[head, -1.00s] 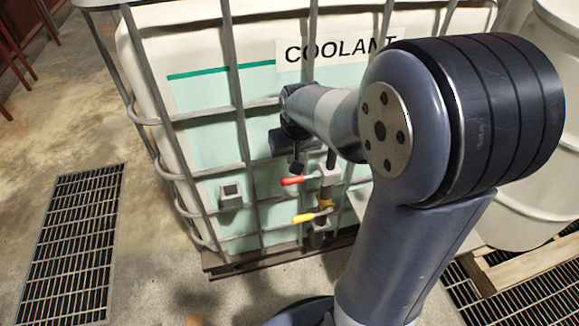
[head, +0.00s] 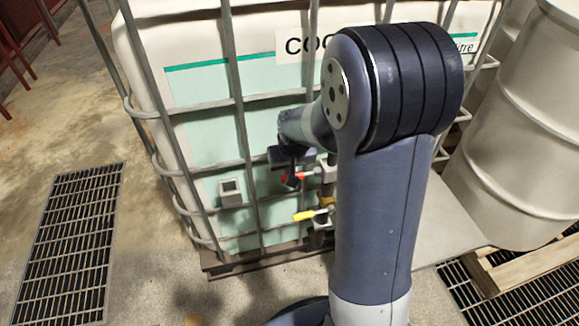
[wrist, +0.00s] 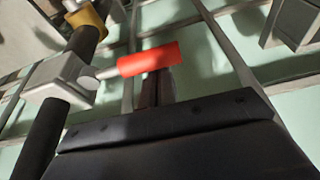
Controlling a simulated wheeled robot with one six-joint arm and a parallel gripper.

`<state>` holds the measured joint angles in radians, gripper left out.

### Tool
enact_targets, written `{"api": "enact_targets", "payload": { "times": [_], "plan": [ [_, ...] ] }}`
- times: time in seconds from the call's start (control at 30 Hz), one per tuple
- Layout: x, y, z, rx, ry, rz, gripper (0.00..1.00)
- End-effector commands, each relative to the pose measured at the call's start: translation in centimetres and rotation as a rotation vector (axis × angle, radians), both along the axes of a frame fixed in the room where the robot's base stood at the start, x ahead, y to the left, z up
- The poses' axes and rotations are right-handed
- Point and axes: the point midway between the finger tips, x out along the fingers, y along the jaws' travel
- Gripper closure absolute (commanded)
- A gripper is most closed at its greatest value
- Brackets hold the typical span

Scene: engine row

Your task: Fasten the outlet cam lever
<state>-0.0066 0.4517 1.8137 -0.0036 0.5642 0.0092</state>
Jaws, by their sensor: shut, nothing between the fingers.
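The red-handled lever (head: 293,177) sticks out to the left from a grey coupling block (head: 326,168) on the front of the coolant tank. In the wrist view the red grip (wrist: 148,58) lies sideways, joined by a short pin to the grey block (wrist: 62,82) on a dark pipe. My gripper (head: 291,182) is shut and empty, close by the red grip. In the wrist view its fingers (wrist: 154,88) reach up to the grip's lower edge; I cannot tell whether they touch. A second lever, yellow (head: 304,215), sits lower on a brass-coloured fitting.
The white tank stands in a grey bar cage (head: 236,80), with bars close behind the levers. A small grey box (head: 230,192) is left of them. A pale drum (head: 520,130) stands at the right.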

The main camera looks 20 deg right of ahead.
Motion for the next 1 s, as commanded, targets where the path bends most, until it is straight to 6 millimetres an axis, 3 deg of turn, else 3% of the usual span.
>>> {"api": "enact_targets", "payload": {
  "times": [0.47,1.0],
  "plan": [
    [-0.9,0.1,-0.1,0.000,0.001,0.107,1.00],
    [-4.4,-0.4,-0.4,0.001,-0.001,0.579,1.00]
  ]
}}
